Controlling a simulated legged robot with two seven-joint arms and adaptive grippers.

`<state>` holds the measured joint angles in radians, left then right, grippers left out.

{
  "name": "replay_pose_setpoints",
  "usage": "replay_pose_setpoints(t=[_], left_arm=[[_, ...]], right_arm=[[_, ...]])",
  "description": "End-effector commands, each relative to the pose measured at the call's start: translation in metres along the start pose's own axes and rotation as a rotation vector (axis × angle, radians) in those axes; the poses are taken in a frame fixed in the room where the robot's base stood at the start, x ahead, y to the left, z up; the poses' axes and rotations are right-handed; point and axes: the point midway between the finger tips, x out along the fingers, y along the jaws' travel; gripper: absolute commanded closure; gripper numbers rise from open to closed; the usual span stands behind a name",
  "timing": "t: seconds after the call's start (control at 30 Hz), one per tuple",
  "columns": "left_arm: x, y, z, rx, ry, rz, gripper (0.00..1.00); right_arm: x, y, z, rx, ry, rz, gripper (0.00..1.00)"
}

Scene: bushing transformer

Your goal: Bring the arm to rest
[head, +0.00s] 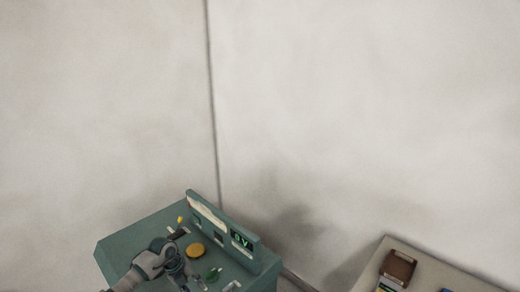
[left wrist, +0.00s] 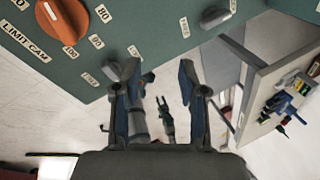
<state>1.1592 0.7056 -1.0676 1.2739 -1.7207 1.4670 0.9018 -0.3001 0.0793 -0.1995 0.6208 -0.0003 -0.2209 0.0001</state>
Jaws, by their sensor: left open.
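My left arm comes in from the lower left in the head view. Its gripper (head: 188,272) is over the green control console (head: 128,248). In the left wrist view, the left gripper (left wrist: 186,75) has its two fingers apart with nothing between them. The console's panel (left wrist: 150,22) is just beyond the fingertips, with an orange knob (left wrist: 63,20) and grey knobs (left wrist: 122,70). I cannot tell whether a finger touches the panel. Small dark parts, perhaps of my right arm, show between the fingers far behind; its jaws are not clear.
A pale table (head: 368,272) at the lower right bears a brown holder (head: 398,266). Several coloured tools (left wrist: 285,105) lie on it. Plain walls stand behind.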

Motion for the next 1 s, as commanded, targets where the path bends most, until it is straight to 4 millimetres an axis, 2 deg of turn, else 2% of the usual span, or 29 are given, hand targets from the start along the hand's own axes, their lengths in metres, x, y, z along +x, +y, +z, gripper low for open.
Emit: replay_pose_setpoints(t=[0.03, 0.1, 0.17, 0.2, 0.27, 0.3, 0.37, 0.43, 0.5, 0.57, 0.63, 0.7, 0.77, 0.8, 0.83, 0.9, 1.0], left_arm=[[0.024, -0.031, -0.022, 0.048, 0.035, -0.118, 0.58], [0.043, -0.078, -0.054, 0.099, 0.075, -0.318, 0.58], [0.053, -0.118, -0.085, 0.117, 0.107, -0.509, 0.58], [0.053, -0.146, -0.106, 0.112, 0.126, -0.651, 0.58], [0.044, -0.184, -0.136, 0.065, 0.148, -0.891, 0.58], [0.031, -0.203, -0.151, 0.004, 0.152, -1.049, 0.58], [0.009, -0.219, -0.161, -0.129, 0.141, -1.262, 0.58], [-0.014, -0.22, -0.16, -0.34, 0.105, -1.465, 0.58], [-0.028, -0.201, -0.148, -0.602, 0.046, -1.605, 0.58], [-0.028, -0.171, -0.135, -0.857, -0.018, -1.665, 0.58], [-0.013, -0.125, -0.125, -1.173, -0.1, -1.661, 0.58], [0.013, -0.071, -0.126, -1.483, -0.182, -1.574, 0.58], [0.037, -0.029, -0.137, -1.705, -0.237, -1.458, 0.58], [0.053, -0.003, -0.149, -1.831, -0.266, -1.368, 0.58], [0.063, 0.014, -0.159, -1.912, -0.285, -1.298, 0.58], [0.084, 0.046, -0.184, -2.061, -0.311, -1.144, 0.58], [0.103, 0.08, -0.219, -2.202, -0.332, -0.953, 0.58]], right_arm=[[0.0, 0.0, 0.0, 0.0, 0.0, 0.0, 0.6], [0.0, 0.0, 0.0, 0.0, 0.0, 0.0, 0.6], [0.0, -0.001, 0.0, 0.0, 0.0, -0.001, 0.6], [0.0, -0.001, 0.0, 0.0, 0.0, -0.001, 0.6], [0.0, -0.001, 0.0, 0.0, 0.0, -0.001, 0.6], [0.0, -0.001, 0.0, 0.0, 0.001, -0.001, 0.6], [0.0, -0.001, 0.0, 0.0, 0.001, -0.001, 0.6], [0.0, -0.001, 0.0, 0.0, 0.001, -0.001, 0.6], [0.0, -0.001, 0.0, 0.0, 0.001, -0.001, 0.6], [0.0, -0.001, 0.0, 0.0, 0.001, -0.001, 0.6], [0.0, -0.001, 0.0, 0.0, 0.0, -0.001, 0.6], [0.0, -0.001, 0.0, 0.0, 0.0, -0.001, 0.6], [0.0, -0.001, 0.0, 0.0, 0.0, -0.001, 0.6], [0.0, 0.0, 0.0, 0.0, 0.0, -0.001, 0.6], [0.0, 0.0, 0.0, 0.0, 0.0, -0.001, 0.6], [0.0, -0.001, 0.001, 0.0, 0.0, -0.001, 0.6], [0.0, -0.001, 0.001, 0.0, 0.0, -0.001, 0.6]])
